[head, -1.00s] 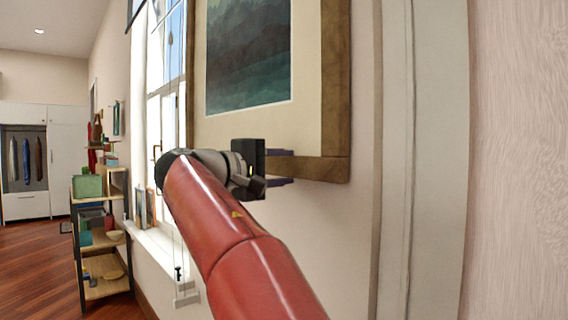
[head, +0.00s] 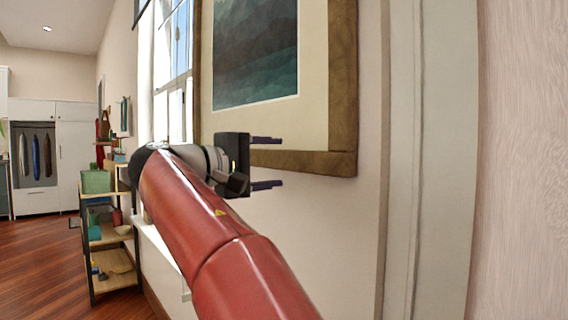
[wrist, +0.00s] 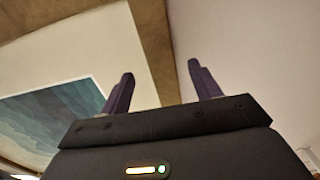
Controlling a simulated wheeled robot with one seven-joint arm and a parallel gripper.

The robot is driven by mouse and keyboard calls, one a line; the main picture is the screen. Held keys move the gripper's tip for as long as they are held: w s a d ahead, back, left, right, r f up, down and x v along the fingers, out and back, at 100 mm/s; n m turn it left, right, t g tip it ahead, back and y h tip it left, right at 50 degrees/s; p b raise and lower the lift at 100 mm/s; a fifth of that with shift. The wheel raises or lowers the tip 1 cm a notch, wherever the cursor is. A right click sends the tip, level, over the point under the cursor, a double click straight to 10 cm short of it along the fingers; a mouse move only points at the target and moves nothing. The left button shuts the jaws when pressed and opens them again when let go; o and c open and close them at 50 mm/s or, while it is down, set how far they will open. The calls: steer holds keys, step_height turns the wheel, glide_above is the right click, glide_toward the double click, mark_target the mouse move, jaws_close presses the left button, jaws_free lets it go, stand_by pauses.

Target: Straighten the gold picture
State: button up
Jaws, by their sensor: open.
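The gold picture (head: 343,85) hangs on the wall in the head view, with a brown-gold frame, cream mat and a blue-green mountain image. Its top is out of view, and my gripper hides part of its lower left. Its right side looks near upright; I cannot tell any small tilt. My gripper (head: 275,162) is open at the bottom bar, with one dark purple finger above the bar's line and one below it. In the wrist view, the frame bar (wrist: 157,50) runs between the fingertips of the gripper (wrist: 160,72). Nothing is clamped; contact is unclear.
A window (head: 178,65) is left of the picture. A shelf unit (head: 108,235) with boxes and a white wardrobe (head: 75,150) stand farther left. Pale vertical trim (head: 402,200) runs right of the picture. The wall below the picture is bare.

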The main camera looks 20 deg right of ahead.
steer(key=v, duration=0.3)
steer(key=s+d+f+n+y, duration=0.1)
steer(key=s+d+f+y, duration=0.3)
steer(key=f, duration=0.6)
steer(key=s+d+f+n+y, duration=0.15)
steer(key=s+f+y, duration=0.35)
steer(key=f, duration=0.5)
steer(key=s+a+f+m+y, duration=0.3)
steer(key=s+f, duration=0.4)
steer(key=f, duration=0.3)
steer(key=s+a+f+m+y, duration=0.3)
steer(key=s+f, duration=0.5)
steer(key=f, duration=0.3)
steer(key=shift+a+y, duration=0.45)
steer(key=shift+y, duration=0.65)
steer(key=shift+s+r, duration=0.1)
steer(key=shift+s, duration=0.05)
steer(key=shift+c, duration=0.2)
